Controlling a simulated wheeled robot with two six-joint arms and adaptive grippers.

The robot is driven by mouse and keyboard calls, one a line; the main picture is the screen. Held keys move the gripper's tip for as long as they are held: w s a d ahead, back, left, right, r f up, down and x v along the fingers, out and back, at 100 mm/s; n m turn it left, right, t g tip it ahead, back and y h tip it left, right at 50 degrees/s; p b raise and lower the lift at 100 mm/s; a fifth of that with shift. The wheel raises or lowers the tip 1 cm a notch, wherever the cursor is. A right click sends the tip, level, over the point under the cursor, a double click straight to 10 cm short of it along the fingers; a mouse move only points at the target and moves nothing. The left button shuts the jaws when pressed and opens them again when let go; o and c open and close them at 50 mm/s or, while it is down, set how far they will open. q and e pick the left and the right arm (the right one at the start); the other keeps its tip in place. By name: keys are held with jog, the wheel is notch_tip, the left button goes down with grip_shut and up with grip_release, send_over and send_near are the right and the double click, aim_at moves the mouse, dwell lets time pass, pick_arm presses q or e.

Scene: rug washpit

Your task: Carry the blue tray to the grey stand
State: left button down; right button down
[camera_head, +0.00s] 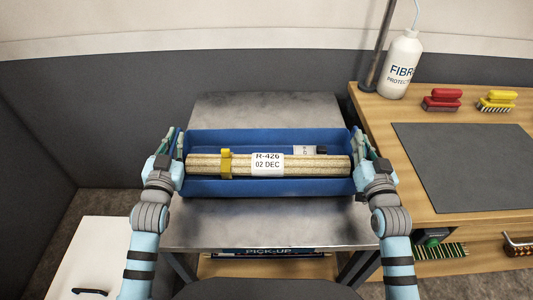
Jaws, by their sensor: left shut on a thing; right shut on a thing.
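The blue tray (268,188) is in the middle of the head view, over the grey stand (265,227) with its metal top. I cannot tell whether the tray touches the top or hangs just above it. A rolled rug (325,166) with a yellow strap and a label reading R-426 02 DEC lies in the tray. My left gripper (176,150) is shut on the tray's left end. My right gripper (362,150) is shut on its right end. The fingertips are partly hidden. A sign reading PICK-UP (265,252) is on the stand's front.
A wooden bench (420,205) on the right holds a white bottle (402,65), a red brush (441,100), a yellow brush (496,101) and a dark mat (470,165). A white cabinet (95,255) stands lower left. Bare stand top shows behind and in front of the tray.

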pick_arm(q)
jog(key=shift+f+b, duration=0.4)
jog(key=shift+f, duration=0.35)
pick_arm(e)
jog(key=shift+f, duration=0.7)
pick_arm(q)
jog(key=c, duration=1.7)
grip_release()
jog(key=shift+r, duration=0.1)
pick_arm(e)
jog(key=c, duration=1.7)
grip_release()
jog(key=shift+d, duration=0.1)
jog(key=shift+r, duration=0.1)
pick_arm(q)
jog(key=s, duration=0.7)
jog(key=shift+s+d, duration=0.1)
jog(key=shift+s, duration=0.05)
pick_arm(e)
jog(key=shift+r, duration=0.1)
pick_arm(q)
jog(key=shift+s, duration=0.3)
pick_arm(e)
jog(key=shift+s, duration=0.25)
pick_arm(q)
jog(key=shift+s, duration=0.1)
pick_arm(e)
jog(key=s, duration=1.1)
jog(key=shift+s+d, duration=0.1)
jog(key=shift+s, duration=0.25)
